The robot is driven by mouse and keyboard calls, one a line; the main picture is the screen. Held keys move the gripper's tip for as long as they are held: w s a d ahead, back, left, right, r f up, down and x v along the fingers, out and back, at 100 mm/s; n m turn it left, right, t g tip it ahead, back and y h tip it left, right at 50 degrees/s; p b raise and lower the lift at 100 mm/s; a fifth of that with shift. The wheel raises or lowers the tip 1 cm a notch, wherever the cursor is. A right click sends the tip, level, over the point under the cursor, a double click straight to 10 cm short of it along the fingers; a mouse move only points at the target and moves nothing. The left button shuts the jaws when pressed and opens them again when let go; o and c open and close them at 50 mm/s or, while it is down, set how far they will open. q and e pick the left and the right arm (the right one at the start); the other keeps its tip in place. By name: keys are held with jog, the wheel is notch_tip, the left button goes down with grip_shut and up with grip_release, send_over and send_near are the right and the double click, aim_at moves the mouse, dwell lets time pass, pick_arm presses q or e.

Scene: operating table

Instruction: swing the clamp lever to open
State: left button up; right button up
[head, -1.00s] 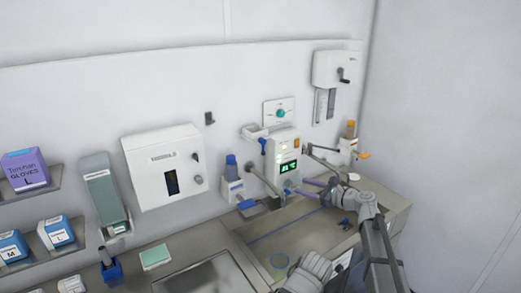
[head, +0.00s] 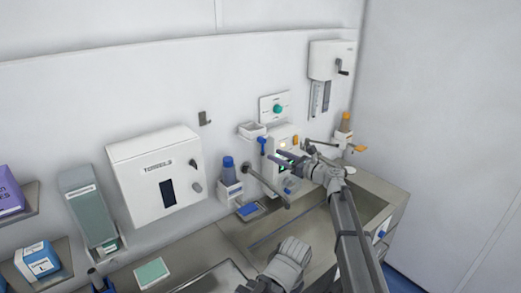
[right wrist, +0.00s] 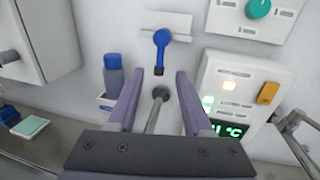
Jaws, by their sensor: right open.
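The lever's lower end shows beyond the gap between the fingertips; I see no contact. In the head view my right gripper (head: 284,157) is in front of the control unit. My left gripper is not in view.
The control unit (right wrist: 242,90) with a green display is close to the right finger. A metal spout (right wrist: 153,112) projects below the lever. A blue-capped bottle (right wrist: 113,75) stands left of it.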

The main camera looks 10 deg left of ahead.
aim_at(263, 150)
jog(key=x, duration=0.8)
jog(key=shift+d, duration=0.1)
jog(key=shift+c, duration=0.2)
grip_shut()
